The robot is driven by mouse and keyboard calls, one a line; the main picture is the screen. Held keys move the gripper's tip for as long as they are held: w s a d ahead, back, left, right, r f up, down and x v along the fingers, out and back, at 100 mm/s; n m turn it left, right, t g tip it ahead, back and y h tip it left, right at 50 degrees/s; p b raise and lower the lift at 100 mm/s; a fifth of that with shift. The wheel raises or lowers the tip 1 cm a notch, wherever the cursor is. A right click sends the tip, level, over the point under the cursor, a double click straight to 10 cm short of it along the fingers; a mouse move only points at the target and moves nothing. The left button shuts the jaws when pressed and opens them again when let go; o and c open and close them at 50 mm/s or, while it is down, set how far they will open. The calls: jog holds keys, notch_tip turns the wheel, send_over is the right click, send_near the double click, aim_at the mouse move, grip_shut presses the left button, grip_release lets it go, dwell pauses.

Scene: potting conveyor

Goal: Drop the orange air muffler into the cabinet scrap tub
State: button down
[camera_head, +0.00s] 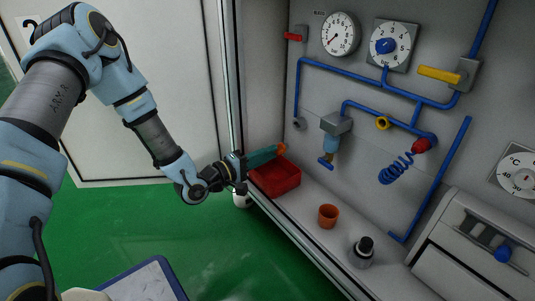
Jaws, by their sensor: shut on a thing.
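My gripper (276,152) reaches from the left into the open cabinet, its teal fingers pointing right.
An orange cup (328,217) and a grey bottle with a black cap (362,252) stand on the cabinet floor (302,236). Blue pipes (345,66), gauges (340,35) and a filter unit (333,138) are on the back wall. The cabinet's left frame (233,80) is beside my gripper.

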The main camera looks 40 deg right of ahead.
jog(key=c, duration=0.7)
grip_release()
jog(key=shift+c, duration=0.2)
jog(key=a+p, duration=0.4)
jog(key=a, duration=0.6)
jog(key=shift+w+a+p, duration=0.3)
jog(key=shift+a+p, duration=0.1)
